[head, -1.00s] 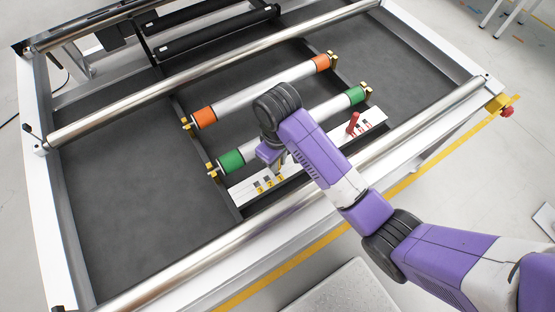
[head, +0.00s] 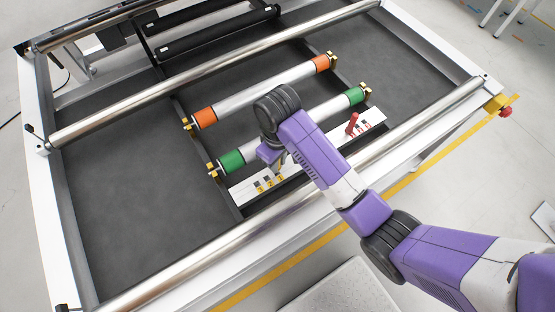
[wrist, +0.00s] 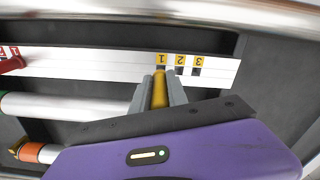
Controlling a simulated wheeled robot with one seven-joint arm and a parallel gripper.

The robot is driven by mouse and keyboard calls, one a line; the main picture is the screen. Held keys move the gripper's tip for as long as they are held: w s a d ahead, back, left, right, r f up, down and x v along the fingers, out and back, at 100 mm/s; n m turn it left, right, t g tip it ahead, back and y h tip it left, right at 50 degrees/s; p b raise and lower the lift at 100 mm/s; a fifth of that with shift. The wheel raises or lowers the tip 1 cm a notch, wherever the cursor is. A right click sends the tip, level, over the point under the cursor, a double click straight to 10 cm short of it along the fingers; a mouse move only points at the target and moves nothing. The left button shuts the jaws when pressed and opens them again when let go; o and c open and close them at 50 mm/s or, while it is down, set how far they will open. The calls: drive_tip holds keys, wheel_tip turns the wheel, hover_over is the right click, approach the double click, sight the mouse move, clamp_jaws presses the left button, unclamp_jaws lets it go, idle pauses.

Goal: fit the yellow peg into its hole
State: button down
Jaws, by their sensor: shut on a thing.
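My gripper (wrist: 160,90) is shut on the yellow peg (wrist: 159,92), which shows between the grey fingers in the wrist view. The white board (wrist: 90,62) carries yellow labels 1, 2 and 3, with dark square holes below 2 (wrist: 179,71) and 3 (wrist: 196,72). The peg's tip is at the board's hole below label 1 (wrist: 162,58), mostly covering it. I cannot tell whether the tip is inside or just above. In the head view, my gripper (head: 281,168) is over the left part of the board (head: 243,194), and the peg is largely hidden.
A red peg (head: 352,122) stands at the red labels on the board's right end. A green-ended roller (head: 295,128) and an orange-ended roller (head: 262,90) lie beyond the board. A long steel bar (head: 400,138) runs along the near side. Grey floor panel (head: 125,200) is bare at left.

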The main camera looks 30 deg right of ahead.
drive_tip(key=shift+f+b, duration=0.8)
drive_tip(key=shift+f, duration=1.15)
drive_tip(key=c, duration=1.2)
unclamp_jaws()
wheel_tip(320, 180, up, 8)
drive_tip(key=shift+f+p, duration=0.1)
drive_tip(key=shift+p, duration=0.25)
